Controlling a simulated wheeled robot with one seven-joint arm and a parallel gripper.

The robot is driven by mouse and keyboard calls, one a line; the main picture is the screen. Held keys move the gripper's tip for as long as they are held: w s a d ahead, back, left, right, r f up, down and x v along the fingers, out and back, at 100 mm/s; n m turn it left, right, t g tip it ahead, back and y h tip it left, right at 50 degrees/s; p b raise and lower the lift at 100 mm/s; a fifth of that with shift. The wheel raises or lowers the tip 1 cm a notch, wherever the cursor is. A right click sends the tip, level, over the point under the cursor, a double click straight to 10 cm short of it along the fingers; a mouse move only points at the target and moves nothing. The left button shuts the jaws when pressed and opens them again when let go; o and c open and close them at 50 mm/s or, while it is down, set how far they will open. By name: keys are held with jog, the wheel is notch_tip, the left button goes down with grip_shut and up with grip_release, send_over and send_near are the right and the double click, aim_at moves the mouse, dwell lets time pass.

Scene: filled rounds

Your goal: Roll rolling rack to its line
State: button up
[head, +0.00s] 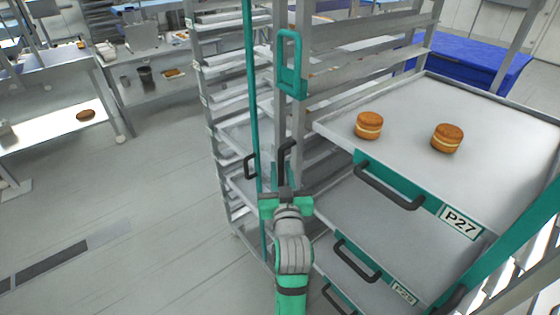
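A tall metal rack (298,130) with green parts stands close in front of me, filling the middle and right. Pull-out trays with black handles sit in it; one tray (490,110) is labelled P27, with a lower labelled tray under it. A green loop handle (291,65) is fixed high on its post. My gripper (285,188) is low at the post, seen from behind, by a dark upright handle (285,155). My gripper hides its own fingertips, so I cannot tell whether they hold anything.
Two filled round cakes (369,125) (447,138) rest on the upper tray. A second silver rack (215,110) stands just left of the post. Work tables (60,125) line the back left, and a blue-covered block (470,65) is behind right. The left floor is clear.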

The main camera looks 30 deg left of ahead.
jog(key=shift+x, duration=2.15)
grip_shut()
